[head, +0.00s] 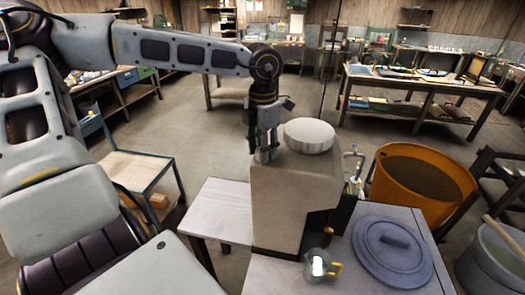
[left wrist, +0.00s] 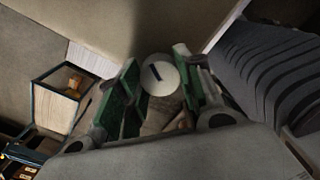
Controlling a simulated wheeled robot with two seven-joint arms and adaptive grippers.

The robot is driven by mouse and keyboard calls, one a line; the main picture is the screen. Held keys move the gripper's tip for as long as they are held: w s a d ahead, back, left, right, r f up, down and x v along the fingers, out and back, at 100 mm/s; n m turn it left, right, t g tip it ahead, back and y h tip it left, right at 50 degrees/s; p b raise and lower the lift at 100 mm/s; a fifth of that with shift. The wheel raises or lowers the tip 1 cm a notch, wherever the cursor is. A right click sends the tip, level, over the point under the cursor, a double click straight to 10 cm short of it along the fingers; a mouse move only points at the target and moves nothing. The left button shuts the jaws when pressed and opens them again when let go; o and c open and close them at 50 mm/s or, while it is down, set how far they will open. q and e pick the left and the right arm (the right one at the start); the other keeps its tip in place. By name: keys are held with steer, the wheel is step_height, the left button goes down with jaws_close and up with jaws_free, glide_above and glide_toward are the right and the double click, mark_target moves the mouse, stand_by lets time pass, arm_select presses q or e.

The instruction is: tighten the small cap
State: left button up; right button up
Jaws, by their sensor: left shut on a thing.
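The small cap (left wrist: 161,76) shows in the left wrist view as a pale round disc with a dark slot mark, between the green finger pads. My left gripper (head: 266,152) is shut on it, at the upper left side of the tall beige mould (head: 290,205). In the head view the fingers point down and the small cap cannot be made out there. A large white round lid (head: 309,134) sits on top of the mould, just right of the gripper. My right gripper is not in view.
A grey table holds a round blue-grey lid (head: 392,250) and a metal mug (head: 318,266) in front of the mould. An orange bucket (head: 424,178) stands at right. A low pale bench (head: 222,208) stands left of the mould. Open floor lies behind.

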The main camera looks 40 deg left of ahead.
arm_select(q)
steer(key=shift+m+b, duration=0.65)
steer(key=shift+m, duration=0.55)
steer(key=m+b, duration=0.1)
steer(key=m, duration=0.2)
steer(key=m+b, duration=0.1)
steer(key=m, duration=0.2)
steer(key=shift+m, duration=0.4)
steer(key=shift+r+m, duration=0.1)
steer(key=shift+m, duration=1)
steer(key=o, duration=1)
steer(key=shift+o, duration=0.2)
steer(key=shift+r, duration=0.1)
